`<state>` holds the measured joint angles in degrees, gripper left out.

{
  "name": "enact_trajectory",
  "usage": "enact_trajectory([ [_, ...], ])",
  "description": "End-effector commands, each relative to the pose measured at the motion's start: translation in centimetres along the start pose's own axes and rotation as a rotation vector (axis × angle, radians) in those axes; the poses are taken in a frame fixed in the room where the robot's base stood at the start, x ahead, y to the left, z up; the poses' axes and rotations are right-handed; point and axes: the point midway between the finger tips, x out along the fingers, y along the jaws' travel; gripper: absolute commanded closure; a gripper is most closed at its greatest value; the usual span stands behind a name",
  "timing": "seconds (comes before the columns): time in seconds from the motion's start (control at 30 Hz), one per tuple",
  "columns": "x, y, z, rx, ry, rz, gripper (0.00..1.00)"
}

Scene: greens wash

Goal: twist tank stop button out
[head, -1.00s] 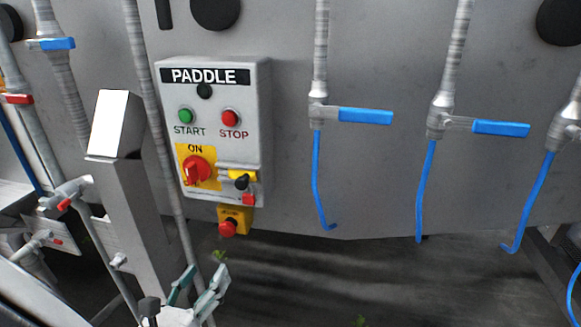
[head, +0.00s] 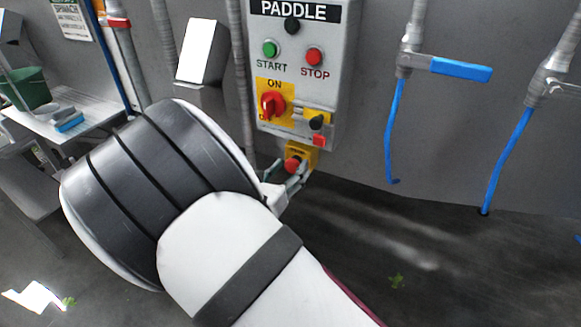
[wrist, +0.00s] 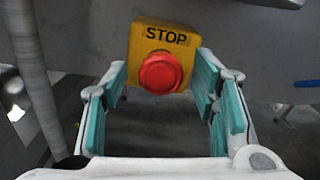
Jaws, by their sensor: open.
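The tank stop button is a round red mushroom button (wrist: 161,73) on a yellow box marked STOP (wrist: 165,36), seen ahead in the wrist view. In the head view the red button (head: 292,164) sits on its yellow box (head: 302,152) just under the PADDLE panel. My gripper (wrist: 163,92) is open, with its teal-padded fingers to the left and right of the button and nothing held. The wrist view does not clearly show whether the pads touch it. In the head view my arm hides most of the gripper (head: 284,178).
The grey PADDLE panel (head: 340,90) above carries a green START button (head: 270,48), a red STOP button (head: 314,56) and a red rotary switch (head: 272,106). Blue-handled valves (head: 461,69) with blue hoses hang to the right. A pipe (wrist: 38,80) runs close on the left.

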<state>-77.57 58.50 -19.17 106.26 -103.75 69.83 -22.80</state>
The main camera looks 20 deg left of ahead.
Motion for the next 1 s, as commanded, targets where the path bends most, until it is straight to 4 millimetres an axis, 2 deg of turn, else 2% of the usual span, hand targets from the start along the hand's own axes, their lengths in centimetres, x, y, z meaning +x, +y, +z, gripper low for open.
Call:
enact_trajectory([
  [0.37,0.60,-0.02,-0.03,-0.001,0.000,0.000,0.46],
  [0.6,0.58,-0.02,-0.03,-0.001,0.000,0.000,0.95],
  [1.0,0.66,0.00,-0.10,0.065,0.000,0.000,0.95],
])
